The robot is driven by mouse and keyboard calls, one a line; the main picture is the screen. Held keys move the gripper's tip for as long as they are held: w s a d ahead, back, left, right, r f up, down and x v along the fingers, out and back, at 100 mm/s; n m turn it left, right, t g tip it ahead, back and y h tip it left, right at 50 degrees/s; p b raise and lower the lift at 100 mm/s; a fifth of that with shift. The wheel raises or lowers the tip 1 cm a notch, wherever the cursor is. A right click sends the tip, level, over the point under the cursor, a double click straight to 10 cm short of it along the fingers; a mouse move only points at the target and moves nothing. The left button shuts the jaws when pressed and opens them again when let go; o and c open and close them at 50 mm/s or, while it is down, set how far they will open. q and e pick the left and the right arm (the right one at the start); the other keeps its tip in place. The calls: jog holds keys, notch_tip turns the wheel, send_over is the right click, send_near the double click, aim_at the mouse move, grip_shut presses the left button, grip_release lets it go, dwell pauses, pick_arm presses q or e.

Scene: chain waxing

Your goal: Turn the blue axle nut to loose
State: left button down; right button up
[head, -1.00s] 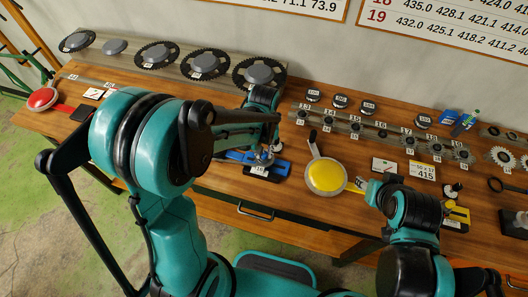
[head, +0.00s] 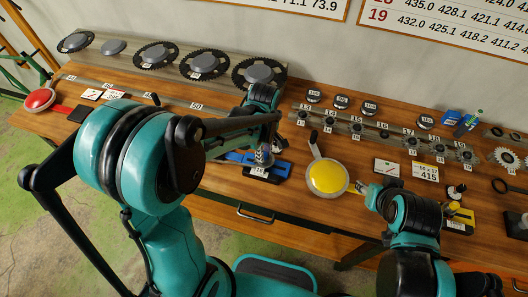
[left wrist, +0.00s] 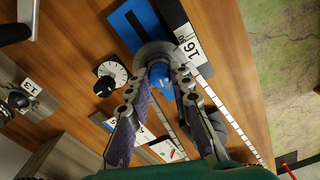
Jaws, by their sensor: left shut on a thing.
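The blue axle nut (left wrist: 160,75) sits on a round grey hub (left wrist: 152,52) in the left wrist view, on a blue and black fixture with a white "16" label. The fixture (head: 233,157) also shows in the head view, at the front middle of the bench. My left gripper (left wrist: 159,82) has its two fingers on either side of the nut and is shut on it. In the head view my left gripper (head: 264,154) stands over the fixture and hides the nut. My right gripper (head: 364,188) is beside the yellow disc, its finger opening too small to tell.
A yellow disc with a handle (head: 327,177) lies right of the fixture. A white dial (left wrist: 111,74) is close to my left fingers. Numbered sprockets (head: 357,127) stand along the middle right, and large chainrings (head: 204,63) along the back. A red disc (head: 40,99) lies far left.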

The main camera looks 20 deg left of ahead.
pick_arm(q)
jog(key=shift+n, duration=1)
jog(key=c, duration=1.3)
grip_release()
jog(key=shift+c, duration=0.2)
notch_tip(320, 180, up, 12)
